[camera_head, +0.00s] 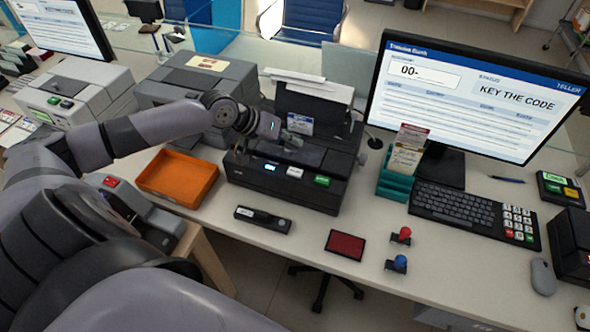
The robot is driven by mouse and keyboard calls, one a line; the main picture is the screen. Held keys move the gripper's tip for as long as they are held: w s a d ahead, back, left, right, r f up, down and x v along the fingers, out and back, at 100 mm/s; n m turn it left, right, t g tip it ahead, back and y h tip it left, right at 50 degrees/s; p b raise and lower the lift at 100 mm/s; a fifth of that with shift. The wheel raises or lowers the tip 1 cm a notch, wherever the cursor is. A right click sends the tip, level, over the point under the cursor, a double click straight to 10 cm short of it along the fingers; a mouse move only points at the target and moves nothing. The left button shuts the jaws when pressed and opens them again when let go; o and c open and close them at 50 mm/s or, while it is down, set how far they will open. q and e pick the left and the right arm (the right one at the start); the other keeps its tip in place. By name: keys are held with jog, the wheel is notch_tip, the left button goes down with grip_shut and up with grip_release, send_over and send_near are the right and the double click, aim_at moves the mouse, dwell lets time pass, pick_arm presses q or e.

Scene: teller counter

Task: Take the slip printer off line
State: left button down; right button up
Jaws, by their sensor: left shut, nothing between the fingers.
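The slip printer (285,187) is the black machine in the middle of the counter, with white paper (322,90) at its back. Its front carries a small lit display (271,167) and a green button (322,181). My left gripper (291,139) is shut and empty, reaching in from the left over the top of the printer. I cannot tell whether its fingertips touch the printer. The arm and gripper hide part of the printer's top. My right gripper is not in view.
An orange tray (178,178) lies left of the printer, near grey machines (196,82). A teal slip holder (393,186), a monitor (470,95) reading "KEY THE CODE" and a keyboard (455,205) stand to the right. A stapler-like black item (263,220), red pad (345,245) and stamps (400,237) lie in front.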

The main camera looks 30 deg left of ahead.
pick_arm(q)
jog(key=b, duration=0.5)
send_over(293, 169)
notch_tip(293, 169, down, 5)
jog(key=shift+f, duration=0.85)
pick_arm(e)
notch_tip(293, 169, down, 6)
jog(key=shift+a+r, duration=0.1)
pick_arm(q)
jog(key=shift+f, duration=0.15)
jog(key=shift+f, duration=0.25)
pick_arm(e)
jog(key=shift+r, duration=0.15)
pick_arm(q)
jog(key=shift+f, duration=0.55)
dwell(0.5)
jog(key=shift+r+p, duration=0.15)
jog(key=shift+p, duration=0.15)
jog(key=shift+r+p, duration=0.8)
jog(key=shift+p, duration=0.15)
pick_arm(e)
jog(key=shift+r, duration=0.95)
